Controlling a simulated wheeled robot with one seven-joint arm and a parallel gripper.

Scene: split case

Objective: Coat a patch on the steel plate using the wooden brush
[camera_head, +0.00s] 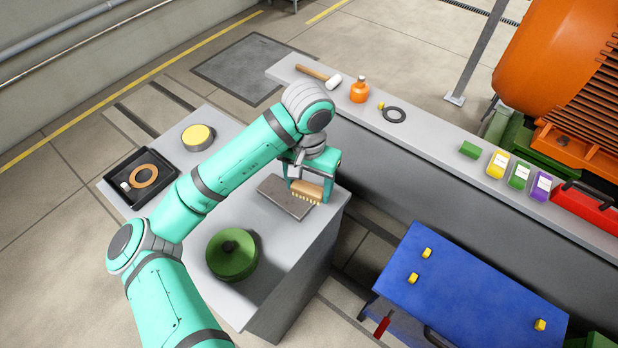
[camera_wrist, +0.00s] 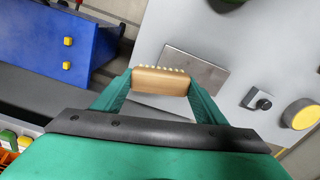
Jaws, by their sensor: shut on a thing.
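The wooden brush (camera_head: 308,190) has a tan block and pale bristles. My gripper (camera_head: 307,187) is shut on it, and its two fingers clasp the block's ends in the wrist view (camera_wrist: 160,82). The steel plate (camera_head: 278,200) is a flat grey rectangle on the grey bench, and it also shows in the wrist view (camera_wrist: 195,62). In the head view the brush overlaps the plate's right end. I cannot tell whether the bristles touch the plate. No coated patch can be made out on the visible part of the plate.
A black tray (camera_head: 117,183) with a ring and a yellow-topped round item (camera_head: 198,136) are farther left. A grey ledge (camera_head: 430,142) with small items and a blue case (camera_head: 465,285) lie right.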

